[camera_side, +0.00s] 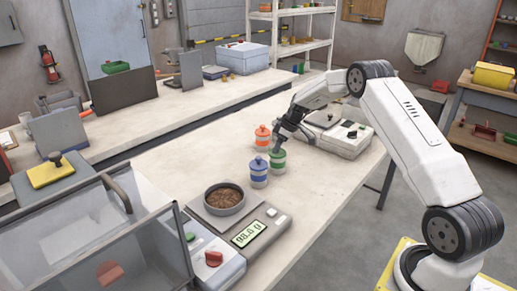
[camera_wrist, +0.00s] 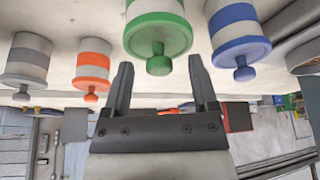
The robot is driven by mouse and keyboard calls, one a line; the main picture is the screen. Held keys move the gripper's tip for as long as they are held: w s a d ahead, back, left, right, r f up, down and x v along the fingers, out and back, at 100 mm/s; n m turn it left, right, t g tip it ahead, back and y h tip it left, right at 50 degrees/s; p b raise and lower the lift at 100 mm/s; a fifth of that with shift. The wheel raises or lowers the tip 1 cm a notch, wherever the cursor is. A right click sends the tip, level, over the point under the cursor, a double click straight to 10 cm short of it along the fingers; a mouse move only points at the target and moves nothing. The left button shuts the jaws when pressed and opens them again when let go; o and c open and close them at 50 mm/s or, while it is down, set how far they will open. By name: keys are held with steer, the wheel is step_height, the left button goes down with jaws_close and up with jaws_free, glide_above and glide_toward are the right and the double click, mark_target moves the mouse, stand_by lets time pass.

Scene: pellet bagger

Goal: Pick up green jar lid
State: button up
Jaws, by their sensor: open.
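The green jar lid (camera_side: 278,154) with its round knob sits on a jar standing on the bench. In the wrist view the green lid (camera_wrist: 157,32) is upper centre, its knob showing between the ends of my two fingers. My gripper (camera_wrist: 159,66) is open, with nothing held. In the side view my gripper (camera_side: 279,143) is just above the green lid and hides part of it.
An orange-lidded jar (camera_side: 263,138) and a blue-lidded jar (camera_side: 258,174) stand close by. A grey-lidded jar (camera_wrist: 28,62) shows only in the wrist view. A scale (camera_side: 245,222) with a pellet bowl (camera_side: 224,199) is in front.

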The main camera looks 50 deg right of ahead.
stand_by(0.4)
jaws_close()
steer(key=shift+r, duration=0.1)
steer(key=shift+r, duration=0.75)
steer(key=s+a+r, duration=0.5)
steer(key=s+r, duration=0.6)
steer(key=s, duration=0.2)
steer(key=shift+r, duration=0.2)
steer(key=shift+a, duration=0.1)
